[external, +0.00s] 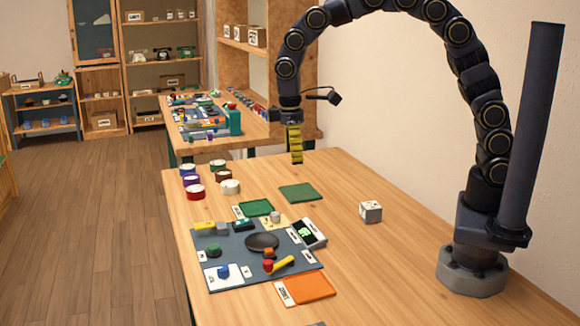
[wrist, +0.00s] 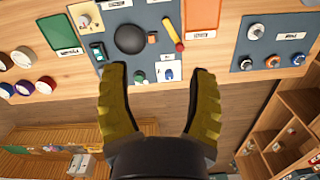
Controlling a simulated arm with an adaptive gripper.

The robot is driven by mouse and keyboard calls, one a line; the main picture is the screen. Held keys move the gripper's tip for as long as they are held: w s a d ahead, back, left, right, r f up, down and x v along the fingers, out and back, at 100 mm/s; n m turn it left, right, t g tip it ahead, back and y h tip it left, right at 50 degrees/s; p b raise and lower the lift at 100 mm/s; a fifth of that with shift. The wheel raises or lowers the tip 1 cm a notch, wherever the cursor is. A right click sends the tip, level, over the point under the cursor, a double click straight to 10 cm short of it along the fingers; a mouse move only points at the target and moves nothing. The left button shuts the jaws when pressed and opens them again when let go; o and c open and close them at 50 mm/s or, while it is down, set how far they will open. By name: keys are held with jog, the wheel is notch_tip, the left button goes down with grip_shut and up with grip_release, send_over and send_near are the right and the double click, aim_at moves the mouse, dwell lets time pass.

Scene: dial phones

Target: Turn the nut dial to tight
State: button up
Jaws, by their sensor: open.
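My gripper (external: 296,158) hangs at the back of the table, pointing down, high above the far edge region and apart from everything. In the wrist view its two yellow fingers (wrist: 160,76) are spread with nothing between them. A dark board (external: 237,281) on the table holds small dials: a blue knob (external: 223,271) on a white card, a green knob (external: 214,249) and a pale knob (external: 275,216) on a tan card. The blue knob (wrist: 168,73) and green knob (wrist: 139,76) also show in the wrist view. I cannot tell which is the nut dial; labels are too small to read.
The board also bears a black disc (external: 262,242) and a yellow stick (external: 283,264). Another board (wrist: 244,45) has more knobs. Table right of the board is mostly clear.

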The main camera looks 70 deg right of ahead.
jog(key=w+a+f+n, duration=0.2)
jog(key=w+a+f, duration=0.5)
jog(key=f, duration=0.1)
jog(key=n, duration=0.3)
send_over(223, 268)
jog(key=shift+t, duration=0.4)
notch_tip(223, 268, down, 9)
jog(key=shift+w, duration=0.1)
notch_tip(223, 268, down, 8)
jog(key=shift+r, duration=0.2)
grip_shut()
